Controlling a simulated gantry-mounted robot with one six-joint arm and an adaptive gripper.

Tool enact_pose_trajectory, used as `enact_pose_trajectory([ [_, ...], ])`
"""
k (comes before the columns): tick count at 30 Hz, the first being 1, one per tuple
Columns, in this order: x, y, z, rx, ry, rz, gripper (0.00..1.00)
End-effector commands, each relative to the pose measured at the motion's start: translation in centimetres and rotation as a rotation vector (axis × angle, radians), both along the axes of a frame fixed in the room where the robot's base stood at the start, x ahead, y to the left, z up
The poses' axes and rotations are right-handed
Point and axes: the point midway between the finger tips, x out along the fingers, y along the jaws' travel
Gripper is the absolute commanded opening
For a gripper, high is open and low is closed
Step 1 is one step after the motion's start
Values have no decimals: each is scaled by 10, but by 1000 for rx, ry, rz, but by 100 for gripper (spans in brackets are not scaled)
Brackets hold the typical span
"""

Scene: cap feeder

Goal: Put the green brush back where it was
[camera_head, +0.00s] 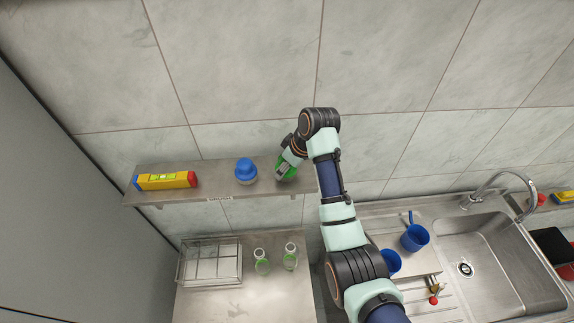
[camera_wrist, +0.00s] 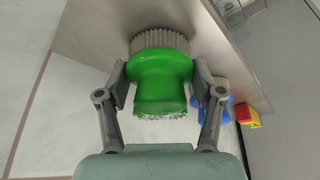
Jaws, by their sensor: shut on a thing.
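The green brush (camera_wrist: 160,68) has a round green handle and pale grey bristles. In the wrist view it sits between the two fingers of my gripper (camera_wrist: 160,88), which are shut on its sides. Its bristles point toward the metal shelf (camera_wrist: 95,28). In the head view the brush (camera_head: 287,171) is at the right part of the wall shelf, partly covered by my gripper (camera_head: 284,171). I cannot tell whether the bristles touch the shelf.
A blue brush (camera_head: 246,171) stands on the shelf just left of my gripper. A yellow level (camera_head: 166,181) with red and blue ends lies farther left. Below are a wire rack (camera_head: 211,262), two green-and-clear bottles, blue cups (camera_head: 414,238) and a sink (camera_head: 500,258).

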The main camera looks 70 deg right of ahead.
Motion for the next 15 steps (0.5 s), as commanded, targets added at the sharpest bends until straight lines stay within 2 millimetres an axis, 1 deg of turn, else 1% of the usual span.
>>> enact_pose_trajectory([
  [2,0,0,-3,0,1,0,29],
  [3,0,0,-2,0,0,0,73],
  [5,0,0,-2,0,0,0,83],
  [6,0,0,-2,0,1,0,90],
  [7,0,0,-2,0,0,0,92],
  [15,0,0,-2,0,0,0,92],
])
